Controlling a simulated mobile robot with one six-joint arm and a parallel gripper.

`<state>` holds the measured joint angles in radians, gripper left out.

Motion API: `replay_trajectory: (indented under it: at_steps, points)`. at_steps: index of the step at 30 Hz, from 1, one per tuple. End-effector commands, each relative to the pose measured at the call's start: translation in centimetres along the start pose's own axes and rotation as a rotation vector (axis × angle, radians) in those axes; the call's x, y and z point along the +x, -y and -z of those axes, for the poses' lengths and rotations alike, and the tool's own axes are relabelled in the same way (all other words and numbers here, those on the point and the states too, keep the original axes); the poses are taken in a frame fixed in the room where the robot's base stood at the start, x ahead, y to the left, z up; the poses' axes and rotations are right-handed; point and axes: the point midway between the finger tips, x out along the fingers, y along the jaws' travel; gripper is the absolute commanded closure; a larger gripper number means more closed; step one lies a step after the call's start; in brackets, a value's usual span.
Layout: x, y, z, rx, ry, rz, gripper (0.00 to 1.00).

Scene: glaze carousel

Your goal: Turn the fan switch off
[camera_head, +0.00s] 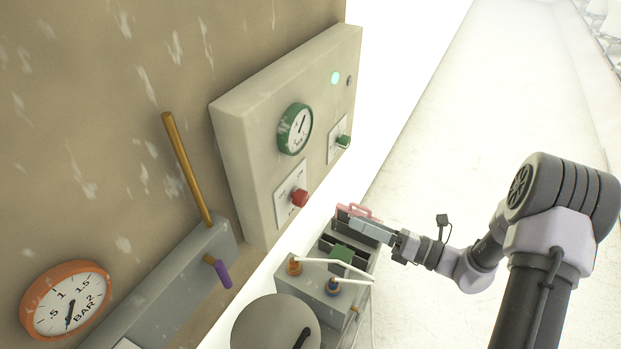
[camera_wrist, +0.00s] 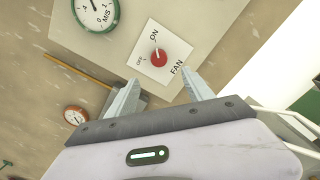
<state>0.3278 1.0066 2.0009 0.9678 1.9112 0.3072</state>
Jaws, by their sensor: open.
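The fan switch is a red knob (camera_head: 299,197) on a white plate on the beige control box. In the wrist view the red knob (camera_wrist: 158,58) sits on its plate marked FAN, with ON above it and OFF to its left. A small mark on the knob appears to point towards ON. My gripper (camera_wrist: 161,73) is open and empty, its two fingers spread below and to either side of the knob, apart from it. In the head view my gripper (camera_head: 352,222) is to the right of and below the knob, over the equipment.
The control box (camera_head: 240,150) also carries a green gauge (camera_head: 295,128), a green knob (camera_head: 343,141) and a lit green lamp (camera_head: 335,78). A grey box with cables (camera_head: 322,300) stands below. An orange gauge (camera_head: 65,300) and a wooden lever (camera_head: 187,168) are at left.

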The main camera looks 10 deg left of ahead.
Motion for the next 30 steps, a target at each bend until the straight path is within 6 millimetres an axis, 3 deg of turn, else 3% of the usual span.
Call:
replay_trajectory:
  at_steps: [9,15,21,29,30]
  points:
    - [9.1,-0.2,0.3,-0.003,-0.008,-0.006,0.40]
    - [13.6,-0.2,0.2,-0.005,-0.006,-0.004,0.40]
    - [15.6,-0.1,0.2,-0.004,-0.005,-0.003,0.40]
    - [15.8,-0.1,0.1,-0.003,-0.004,-0.002,0.40]
    - [15.8,-0.1,0.1,-0.004,-0.005,-0.002,0.44]
